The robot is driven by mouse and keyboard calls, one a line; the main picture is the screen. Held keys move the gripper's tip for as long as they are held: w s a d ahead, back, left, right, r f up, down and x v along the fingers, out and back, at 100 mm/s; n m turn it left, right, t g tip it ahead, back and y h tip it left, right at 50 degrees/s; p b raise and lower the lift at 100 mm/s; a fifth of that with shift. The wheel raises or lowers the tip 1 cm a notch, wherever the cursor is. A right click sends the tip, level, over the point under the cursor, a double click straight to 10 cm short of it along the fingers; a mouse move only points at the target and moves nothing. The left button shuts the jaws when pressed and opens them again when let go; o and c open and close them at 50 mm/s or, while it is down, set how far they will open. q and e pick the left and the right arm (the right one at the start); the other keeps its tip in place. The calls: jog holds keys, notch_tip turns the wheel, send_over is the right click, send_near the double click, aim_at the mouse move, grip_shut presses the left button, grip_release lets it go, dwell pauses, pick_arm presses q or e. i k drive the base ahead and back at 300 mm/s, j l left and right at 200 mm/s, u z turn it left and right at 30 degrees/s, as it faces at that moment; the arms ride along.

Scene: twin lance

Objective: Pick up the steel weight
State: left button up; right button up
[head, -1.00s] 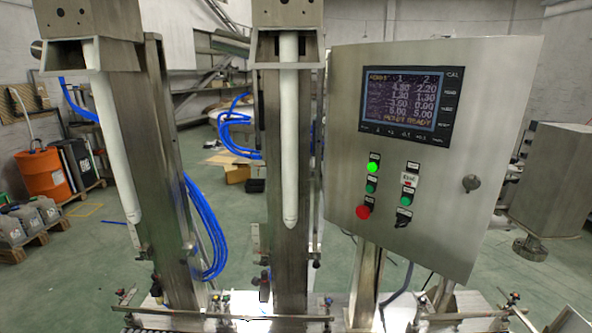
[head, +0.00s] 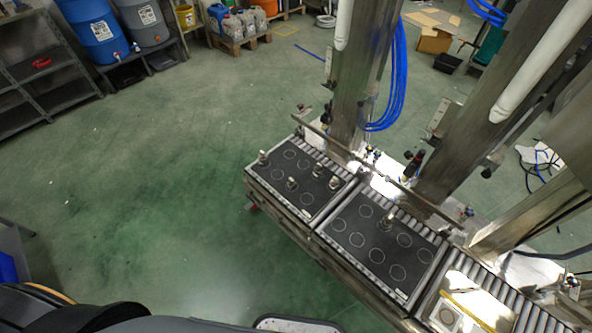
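Small metallic pieces stand on two black panels marked with white circles, in the head view. The far left panel (head: 311,201) bears several: one at its left corner (head: 262,157), one near its front middle (head: 292,183), one toward its back (head: 318,168) and one at its right edge (head: 335,183). The nearer right panel (head: 356,252) bears a single metallic piece (head: 386,222) near its back edge. They are too small to tell which is the steel weight. Neither of my grippers is in view.
The panels lie on a roller conveyor (head: 497,297) with a guide rail (head: 345,152) behind it. Steel columns (head: 357,80) and white tubes (head: 545,55) rise beyond. Open green floor (head: 160,190) lies left; a shelf rack (head: 45,70) stands far left.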

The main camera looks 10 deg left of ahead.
aim_at(318, 169)
jog(key=i+j, duration=0.15)
jog(key=j, duration=0.15)
jog(key=i+j, duration=0.15)
jog(key=j, duration=0.2)
jog(key=i+j, duration=0.15)
jog(key=j, duration=0.15)
jog(key=i+j, duration=0.15)
jog(key=j, duration=0.15)
